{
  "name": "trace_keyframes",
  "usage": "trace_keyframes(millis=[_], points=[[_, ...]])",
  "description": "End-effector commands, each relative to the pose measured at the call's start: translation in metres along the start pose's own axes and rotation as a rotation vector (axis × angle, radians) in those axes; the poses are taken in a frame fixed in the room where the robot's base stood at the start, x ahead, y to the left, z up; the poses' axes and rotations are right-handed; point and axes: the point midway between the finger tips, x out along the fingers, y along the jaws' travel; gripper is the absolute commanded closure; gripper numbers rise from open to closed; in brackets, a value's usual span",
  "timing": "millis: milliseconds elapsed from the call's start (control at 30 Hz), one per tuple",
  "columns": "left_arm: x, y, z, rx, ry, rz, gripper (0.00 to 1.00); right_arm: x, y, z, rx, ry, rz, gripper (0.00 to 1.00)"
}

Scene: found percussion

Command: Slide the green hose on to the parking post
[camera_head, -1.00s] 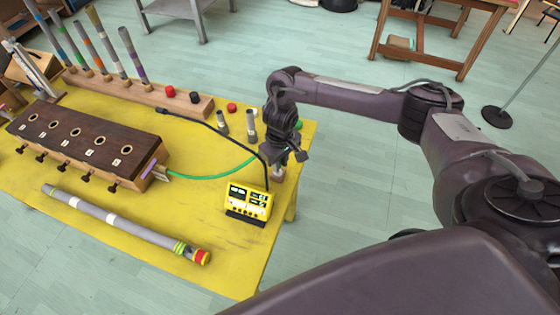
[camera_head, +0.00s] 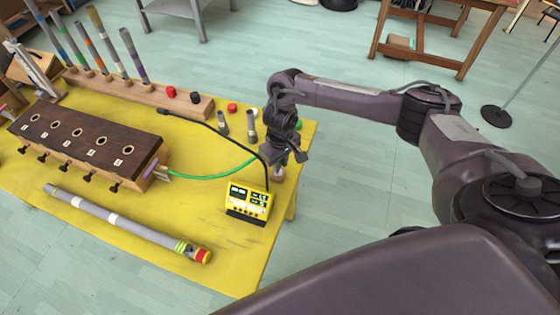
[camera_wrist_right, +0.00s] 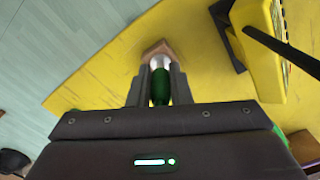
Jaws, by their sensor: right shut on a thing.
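The green hose (camera_head: 215,176) runs from the dark wooden box across the yellow table and up behind my right gripper. My right gripper (camera_head: 279,163) points down at the table's right edge. In the right wrist view, my right gripper (camera_wrist_right: 155,88) is shut on the green hose's end (camera_wrist_right: 160,88). The silver parking post (camera_wrist_right: 160,63) stands on a small wooden block (camera_wrist_right: 153,48) just beyond the hose end, in line with it. I cannot tell whether the hose end is around the post or only against it. My left gripper is out of view.
A yellow meter box (camera_head: 249,201) with a black cable stands near the gripper. The dark wooden box (camera_head: 85,142), a long grey tube (camera_head: 125,224), and a wooden rack (camera_head: 140,92) with several upright tubes also occupy the table (camera_head: 190,215). Its front right is clear.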

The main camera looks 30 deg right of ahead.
Motion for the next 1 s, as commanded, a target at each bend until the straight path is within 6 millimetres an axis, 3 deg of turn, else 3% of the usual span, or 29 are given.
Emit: trace_keyframes(millis=[233,1000], points=[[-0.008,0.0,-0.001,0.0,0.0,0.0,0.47,-0.001,0.0,0.0,0.001,-0.001,0.0,1.0],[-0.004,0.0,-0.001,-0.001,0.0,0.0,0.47,0.009,0.0,0.0,0.0,0.0,0.0,1.0]])
